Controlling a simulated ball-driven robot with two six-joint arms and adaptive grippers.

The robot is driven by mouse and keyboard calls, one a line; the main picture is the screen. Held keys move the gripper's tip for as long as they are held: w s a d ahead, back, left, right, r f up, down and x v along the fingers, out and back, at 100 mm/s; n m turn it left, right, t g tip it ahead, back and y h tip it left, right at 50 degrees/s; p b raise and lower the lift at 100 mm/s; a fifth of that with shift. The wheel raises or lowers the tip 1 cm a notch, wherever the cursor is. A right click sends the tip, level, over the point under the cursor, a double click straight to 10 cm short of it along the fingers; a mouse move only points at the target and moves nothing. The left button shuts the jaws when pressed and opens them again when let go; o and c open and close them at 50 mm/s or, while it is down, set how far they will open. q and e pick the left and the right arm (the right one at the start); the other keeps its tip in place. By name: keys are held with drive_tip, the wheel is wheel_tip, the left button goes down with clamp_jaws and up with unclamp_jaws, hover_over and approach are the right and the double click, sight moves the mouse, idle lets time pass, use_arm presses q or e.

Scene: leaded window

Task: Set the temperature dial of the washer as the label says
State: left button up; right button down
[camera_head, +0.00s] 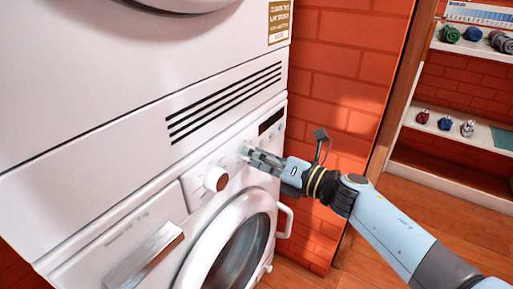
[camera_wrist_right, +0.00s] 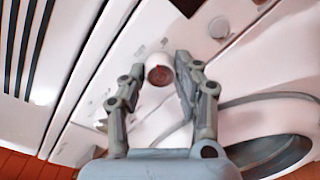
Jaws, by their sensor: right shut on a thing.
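The white washer (camera_head: 150,228) stands below a second white machine. My right gripper (camera_head: 250,155) reaches its control panel from the right. In the right wrist view its two fingers (camera_wrist_right: 161,66) sit on either side of a small round white dial (camera_wrist_right: 158,76) with a reddish face and a small red mark, and are shut on it. In the head view the fingers mostly hide this dial. A larger knob with a copper-coloured face (camera_head: 217,179) sticks out to its left. My left gripper is out of view.
A brown and white label (camera_head: 279,22) is on the upper machine; its text is too small to read surely. A dark display (camera_head: 271,121) lies right of the gripper. The round door (camera_head: 236,250) is below. Shelves (camera_head: 449,127) with small items stand at right.

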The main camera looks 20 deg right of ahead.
drive_tip(key=m+p, duration=0.2)
drive_tip(key=m, duration=0.2)
drive_tip(key=shift+m+p, duration=0.3)
idle(0.5)
drive_tip(key=c, duration=1)
unclamp_jaws()
drive_tip(key=shift+o, duration=0.2)
drive_tip(key=shift+d, duration=0.1)
drive_tip(key=v, duration=1.2)
